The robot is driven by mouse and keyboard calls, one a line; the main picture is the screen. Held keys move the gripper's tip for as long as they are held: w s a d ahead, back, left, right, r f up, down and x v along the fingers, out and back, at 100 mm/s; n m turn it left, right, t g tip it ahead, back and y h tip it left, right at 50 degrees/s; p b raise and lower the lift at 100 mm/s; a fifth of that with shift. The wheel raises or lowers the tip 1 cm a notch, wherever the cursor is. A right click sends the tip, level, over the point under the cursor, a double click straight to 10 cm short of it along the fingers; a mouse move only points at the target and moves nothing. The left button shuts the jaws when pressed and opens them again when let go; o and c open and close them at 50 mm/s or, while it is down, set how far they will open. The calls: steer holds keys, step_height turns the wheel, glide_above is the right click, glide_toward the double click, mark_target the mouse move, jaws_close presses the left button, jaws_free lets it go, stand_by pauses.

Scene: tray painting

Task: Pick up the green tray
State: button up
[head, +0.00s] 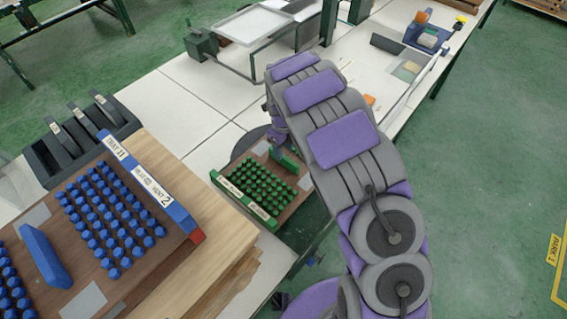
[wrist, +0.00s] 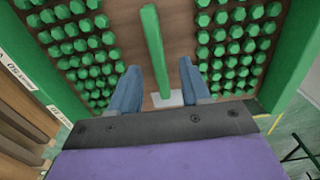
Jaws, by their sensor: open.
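The green tray (head: 238,195) is a brown board with a green edge, rows of green pegs and an upright green handle. It lies in the middle of the head view, beside the wooden stack. My arm reaches over it and hides part of its right side. In the wrist view the green handle (wrist: 153,50) stands between two blocks of pegs on the tray (wrist: 142,104). My gripper (wrist: 160,78) is open and empty, its two blue-grey fingers apart on either side of the handle's line. I cannot tell whether they touch it.
A blue-pegged tray (head: 178,212) with a blue handle (head: 45,257) sits on the wooden stack (head: 215,250) at left. Black bins (head: 75,140) stand behind it. A white table (head: 185,100) with a metal frame (head: 252,25) lies beyond. Green floor is open at right.

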mark_target(284, 156)
step_height(284, 156, down, 5)
steer(key=shift+s+r+b, duration=0.1)
steer(key=shift+s+b, duration=0.05)
steer(key=shift+b, duration=0.45)
steer(key=shift+c, duration=0.3)
jaws_close()
stand_by(0.7)
